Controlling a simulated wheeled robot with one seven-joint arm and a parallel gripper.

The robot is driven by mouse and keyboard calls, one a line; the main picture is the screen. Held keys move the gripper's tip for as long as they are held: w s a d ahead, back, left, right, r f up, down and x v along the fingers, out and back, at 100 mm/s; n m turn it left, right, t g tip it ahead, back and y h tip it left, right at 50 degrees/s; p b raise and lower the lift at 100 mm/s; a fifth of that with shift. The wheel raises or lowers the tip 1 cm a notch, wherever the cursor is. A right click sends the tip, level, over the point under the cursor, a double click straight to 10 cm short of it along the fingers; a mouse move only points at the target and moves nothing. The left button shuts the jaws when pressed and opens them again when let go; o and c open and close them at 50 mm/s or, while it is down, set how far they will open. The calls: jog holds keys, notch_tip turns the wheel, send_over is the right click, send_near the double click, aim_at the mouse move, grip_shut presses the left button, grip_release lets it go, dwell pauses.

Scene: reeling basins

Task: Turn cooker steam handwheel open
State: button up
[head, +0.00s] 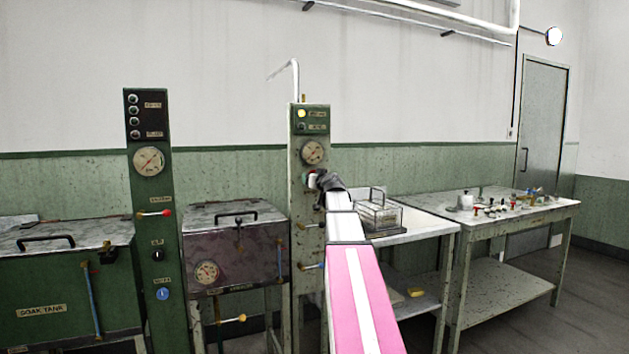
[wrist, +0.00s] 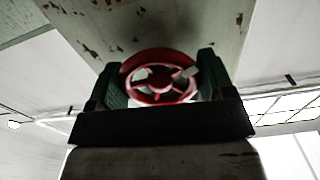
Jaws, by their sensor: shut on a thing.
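The steam handwheel (wrist: 160,92) is a red spoked wheel with a pale mark on its right side in the wrist view. My gripper (wrist: 157,76) is shut on its rim, one dark green finger pad on each side. In the head view my gripper (head: 322,182) reaches the front of the narrow post (head: 308,240) beside the cooker, just below a round gauge (head: 313,152). It hides most of the wheel there. A yellow lamp (head: 301,113) is lit at the post's top. The cooker (head: 240,262) has its lid down.
A wire basket (head: 380,214) stands on the bench right of the post. A table (head: 540,211) with small items is farther right. Lower valve levers (head: 312,266) stick out from the post under my arm. A soak tank (head: 60,300) and a green control post (head: 152,225) stand left.

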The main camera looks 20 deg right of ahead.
jog(key=n, duration=0.6)
jog(key=shift+f+n, duration=0.1)
jog(key=shift+n, duration=0.2)
jog(key=n, duration=0.5)
jog(key=shift+s+n, duration=0.1)
jog(key=shift+n, duration=0.2)
jog(key=o, duration=0.7)
jog(key=shift+c, duration=0.2)
jog(key=s, duration=1)
jog(key=shift+s+d, duration=0.15)
jog(key=shift+s, duration=0.2)
